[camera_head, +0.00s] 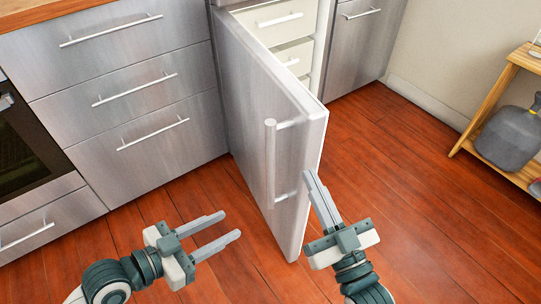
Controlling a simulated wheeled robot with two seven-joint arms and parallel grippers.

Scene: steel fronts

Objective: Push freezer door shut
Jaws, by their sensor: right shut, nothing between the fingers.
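The freezer door (250,110) is a steel-fronted panel that stands well open, swung out into the room, with a vertical bar handle (270,165) on its outer face. White drawers (280,22) show inside the freezer behind it. My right gripper (312,180) is shut and empty, its fingertips at the door's free edge near the lower end of the handle; I cannot tell whether they touch it. My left gripper (232,227) is open and empty, with two parallel fingers pointing right, above the floor left of the door.
Steel drawer fronts (110,90) with bar handles stand left of the freezer, with an oven (25,150) at the far left. A steel cabinet (362,45) stands right of it. A wooden shelf (490,100) holds a grey jug (508,140) at right. The red wood floor (400,170) between is clear.

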